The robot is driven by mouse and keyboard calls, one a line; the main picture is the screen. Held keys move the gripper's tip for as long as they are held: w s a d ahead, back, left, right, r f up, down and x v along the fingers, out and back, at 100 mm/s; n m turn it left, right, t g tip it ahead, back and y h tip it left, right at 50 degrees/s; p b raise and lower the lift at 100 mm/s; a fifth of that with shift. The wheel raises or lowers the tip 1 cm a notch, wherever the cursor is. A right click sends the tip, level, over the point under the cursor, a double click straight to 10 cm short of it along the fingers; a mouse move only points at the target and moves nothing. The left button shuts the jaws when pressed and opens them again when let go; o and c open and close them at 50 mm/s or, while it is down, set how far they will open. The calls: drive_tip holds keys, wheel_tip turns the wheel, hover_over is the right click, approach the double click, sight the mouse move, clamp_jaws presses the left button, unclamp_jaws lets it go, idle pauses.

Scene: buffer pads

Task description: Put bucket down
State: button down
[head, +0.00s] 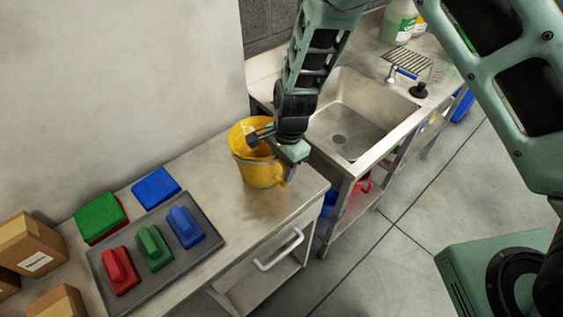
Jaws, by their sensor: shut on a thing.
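A yellow bucket (258,173) is at the right end of the grey worktop, near the sink. My gripper (272,146) reaches down from above and is shut on the bucket at its rim or handle; the exact contact is partly hidden by the gripper. The bucket looks roughly upright. Its base is at or just above the worktop (225,218); I cannot tell whether it touches.
A dark tray (183,262) holds red, green and blue pad holders. Green (100,214) and blue (156,187) pads lie behind it. Cardboard boxes (33,243) stand at left. A steel sink (345,128) is at right. Bare worktop lies between tray and bucket.

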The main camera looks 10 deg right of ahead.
drive_tip(key=shift+f, duration=0.1)
drive_tip(key=c, duration=0.7)
unclamp_jaws()
wheel_tip(320, 180, up, 12)
drive_tip(key=d+b, duration=0.2)
drive_tip(key=s+d+r+n, duration=0.2)
drive_tip(key=s+r+n, duration=0.1)
drive_tip(key=s+n, duration=0.3)
drive_tip(key=s+d+r+n, duration=0.2)
drive_tip(key=s+r+n, duration=0.1)
drive_tip(key=s+n, duration=0.4)
drive_tip(key=s+d+r+n+h, duration=0.1)
drive_tip(key=s+d+r+n, duration=0.1)
drive_tip(key=s+n, duration=0.4)
drive_tip(key=shift+s+d+r, duration=0.1)
drive_tip(key=shift+s+r, duration=0.1)
drive_tip(key=shift+s, duration=0.5)
drive_tip(key=shift+s+d+r, duration=0.1)
drive_tip(key=shift+s+r, duration=0.15)
drive_tip(key=shift+s, duration=0.45)
drive_tip(key=shift+s+d+r, duration=0.1)
drive_tip(key=shift+s+r, duration=0.1)
drive_tip(key=shift+s, duration=0.5)
